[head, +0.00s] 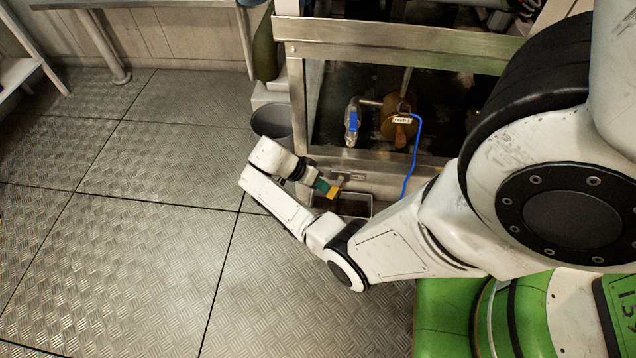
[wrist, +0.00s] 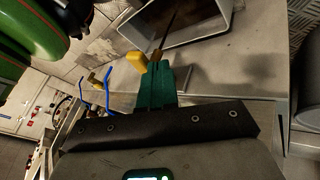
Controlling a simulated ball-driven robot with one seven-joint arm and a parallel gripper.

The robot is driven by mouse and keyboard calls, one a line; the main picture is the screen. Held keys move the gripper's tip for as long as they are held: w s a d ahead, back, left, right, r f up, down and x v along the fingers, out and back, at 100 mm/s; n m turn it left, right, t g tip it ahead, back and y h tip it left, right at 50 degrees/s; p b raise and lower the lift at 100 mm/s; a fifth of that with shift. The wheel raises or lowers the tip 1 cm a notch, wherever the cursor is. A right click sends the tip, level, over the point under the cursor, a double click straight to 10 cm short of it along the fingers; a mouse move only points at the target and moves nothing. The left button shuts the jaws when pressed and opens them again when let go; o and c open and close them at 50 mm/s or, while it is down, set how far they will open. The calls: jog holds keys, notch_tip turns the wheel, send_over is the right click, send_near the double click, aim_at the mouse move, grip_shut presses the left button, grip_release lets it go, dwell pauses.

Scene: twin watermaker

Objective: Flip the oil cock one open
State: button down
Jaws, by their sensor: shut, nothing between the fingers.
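My gripper (head: 322,185) has teal fingers and is low at the front of the metal cabinet in the head view. In the wrist view, my gripper (wrist: 157,72) is shut and holds nothing. A yellow piece (head: 334,192), perhaps the cock's handle, is right at the fingertips, below a small metal fitting (head: 338,178). In the wrist view the yellow piece (wrist: 137,62) sticks out at the left of the fingertips. I cannot tell whether they touch, or which way the cock stands. No label shows on it.
A blue-handled valve (head: 353,121) and a labelled brass fitting (head: 396,122) with a blue cable (head: 414,150) are above, in the cabinet opening. An open grey tray (head: 357,204) is below my gripper. A grey bucket (head: 271,122) stands to its left. The left floor is clear.

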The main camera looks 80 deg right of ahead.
jog(key=shift+s+a+r+n+h+p, duration=0.35)
jog(key=shift+n+p, duration=0.25)
jog(key=shift+p, duration=0.4)
jog(key=n+p, duration=0.1)
jog(key=s+n+t+h+p, duration=0.1)
jog(key=shift+a+f+p, duration=0.15)
jog(key=shift+a+p, duration=0.15)
jog(key=shift+a, duration=0.1)
jog(key=shift+s+a+f, duration=0.15)
jog(key=shift+s+f, duration=0.05)
jog(key=shift+s, duration=0.1)
